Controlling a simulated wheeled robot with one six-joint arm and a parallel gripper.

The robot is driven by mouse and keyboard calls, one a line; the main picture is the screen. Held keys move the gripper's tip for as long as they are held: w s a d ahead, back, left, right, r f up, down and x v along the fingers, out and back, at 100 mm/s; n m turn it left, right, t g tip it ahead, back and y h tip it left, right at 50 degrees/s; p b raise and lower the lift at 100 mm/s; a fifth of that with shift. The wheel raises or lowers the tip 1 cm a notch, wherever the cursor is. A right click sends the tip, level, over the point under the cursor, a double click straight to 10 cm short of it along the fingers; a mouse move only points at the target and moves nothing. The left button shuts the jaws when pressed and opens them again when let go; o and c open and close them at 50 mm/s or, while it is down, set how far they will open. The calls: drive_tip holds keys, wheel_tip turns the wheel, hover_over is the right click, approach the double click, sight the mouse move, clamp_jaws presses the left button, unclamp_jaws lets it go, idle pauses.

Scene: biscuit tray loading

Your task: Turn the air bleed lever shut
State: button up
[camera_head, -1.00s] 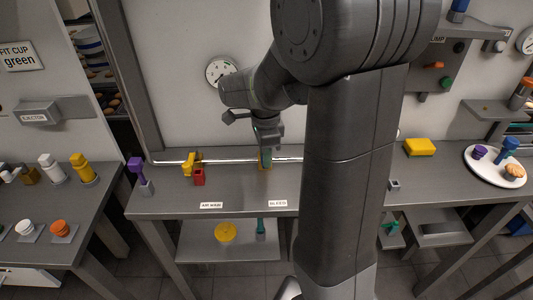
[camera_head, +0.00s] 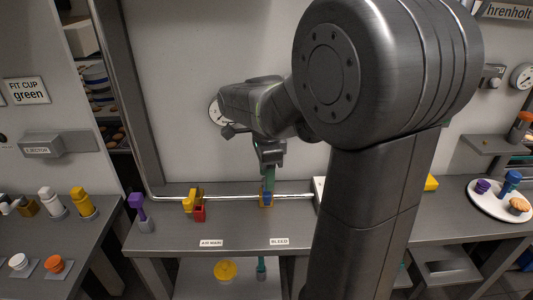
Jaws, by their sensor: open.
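The air bleed lever (camera_head: 269,181) shows as a narrow teal upright piece on the pipe, behind the BLEED label (camera_head: 279,241). A small blue part and an orange-brown base (camera_head: 266,204) sit at its foot. My gripper (camera_head: 269,163) points down directly over the top of the lever, with its jaws open. The fingertips are small and dark, so I cannot tell whether they touch the lever or straddle it.
A silver pipe (camera_head: 228,198) runs along the back of the grey bench. A yellow valve handle with a red block (camera_head: 199,213) stands left, behind the AIR MAIN label (camera_head: 211,243). A purple lever (camera_head: 137,202) stands farther left.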

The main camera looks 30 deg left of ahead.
sight(267, 193)
wheel_tip(267, 193, up, 8)
drive_tip(key=shift+f, duration=0.2)
idle(0.5)
wheel_tip(267, 193, down, 14)
drive_tip(key=shift+r, duration=0.15)
idle(0.3)
idle(0.4)
